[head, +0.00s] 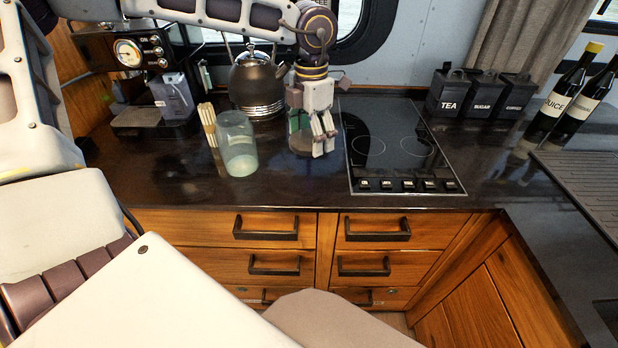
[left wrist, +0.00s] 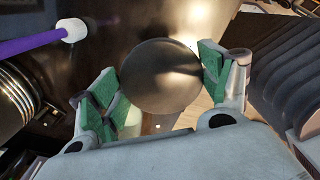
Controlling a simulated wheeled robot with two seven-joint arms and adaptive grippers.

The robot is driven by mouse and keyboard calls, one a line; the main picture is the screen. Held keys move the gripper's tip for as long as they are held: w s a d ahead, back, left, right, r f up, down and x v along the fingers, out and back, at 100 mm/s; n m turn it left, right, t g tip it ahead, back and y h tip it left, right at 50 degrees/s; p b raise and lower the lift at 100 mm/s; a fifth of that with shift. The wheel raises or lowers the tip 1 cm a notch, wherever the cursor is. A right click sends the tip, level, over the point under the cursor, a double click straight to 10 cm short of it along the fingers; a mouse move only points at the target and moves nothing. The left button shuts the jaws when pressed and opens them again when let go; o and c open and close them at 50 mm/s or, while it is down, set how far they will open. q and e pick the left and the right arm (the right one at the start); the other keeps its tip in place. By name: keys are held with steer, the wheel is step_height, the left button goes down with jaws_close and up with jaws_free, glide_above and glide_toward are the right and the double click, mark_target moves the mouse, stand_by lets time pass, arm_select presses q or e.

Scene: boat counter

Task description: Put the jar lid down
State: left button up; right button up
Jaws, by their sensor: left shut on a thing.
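My left gripper (head: 322,144) points down over the counter, between the glass jar and the cooktop. It is shut on the jar lid, a dark round disc (left wrist: 160,77) held between its green-padded fingers in the left wrist view. In the head view the lid (head: 299,144) shows partly behind the fingers, low over the counter; I cannot tell whether it touches the surface. The clear, greenish glass jar (head: 238,145) stands upright and open-topped to the left of the gripper. My right gripper is not in view.
A dark kettle (head: 257,82) stands behind the jar, and a bundle of pale sticks (head: 208,122) beside it. The black cooktop (head: 394,150) is just right of the gripper. Canisters (head: 450,94) and bottles (head: 567,92) stand farther right. The counter's front strip (head: 290,190) is clear.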

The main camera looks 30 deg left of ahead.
arm_select(q)
glide_above(311, 177)
step_height(311, 177, down, 6)
steer(key=shift+a, duration=0.15)
steer(key=shift+f, duration=0.15)
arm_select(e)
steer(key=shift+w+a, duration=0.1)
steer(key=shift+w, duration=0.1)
arm_select(q)
step_height(311, 177, down, 2)
steer(key=shift+f, duration=0.9)
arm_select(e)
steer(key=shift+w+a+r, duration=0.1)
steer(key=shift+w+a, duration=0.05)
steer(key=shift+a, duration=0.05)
arm_select(q)
steer(key=shift+b, duration=0.3)
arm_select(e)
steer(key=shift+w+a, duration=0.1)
